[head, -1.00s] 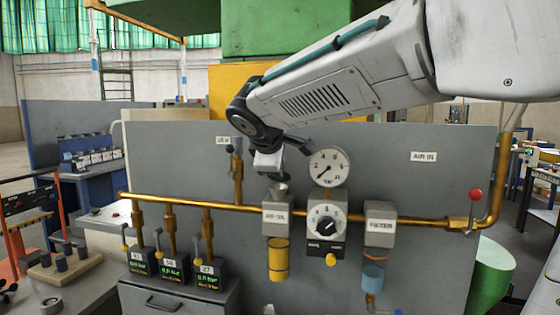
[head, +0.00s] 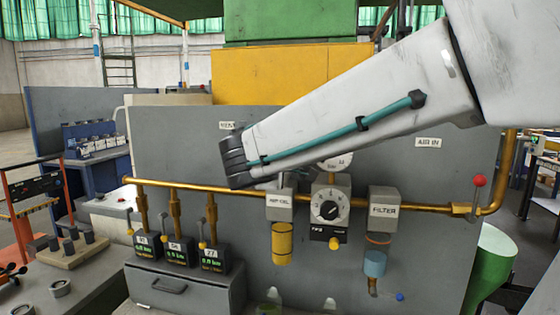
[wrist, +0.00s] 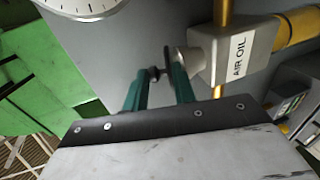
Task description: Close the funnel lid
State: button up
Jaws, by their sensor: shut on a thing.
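The AIR OIL unit is a grey block (head: 279,207) with a yellow bowl (head: 282,243) under it, mounted on the brass pipe. In the wrist view its grey funnel (wrist: 184,56) sticks out of the block (wrist: 225,52) toward my gripper. My gripper (wrist: 160,76) has two teal fingers, closed on a small dark piece, apparently the funnel lid (wrist: 156,74), right beside the funnel mouth. I cannot tell whether the lid touches the funnel rim. In the head view my arm hides most of the gripper and the lid.
The pressure gauge (head: 336,163) is partly behind my arm; it also shows in the wrist view (wrist: 82,6). The regulator dial (head: 329,207) and the FILTER unit (head: 384,204) stand to the right. The brass pipe (head: 240,201) runs along the grey panel (head: 440,220).

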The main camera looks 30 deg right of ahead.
jog(key=shift+r, duration=0.1)
jog(key=o, duration=0.9)
jog(key=shift+d, duration=0.1)
jog(key=shift+f, duration=0.2)
jog(key=shift+r, duration=0.15)
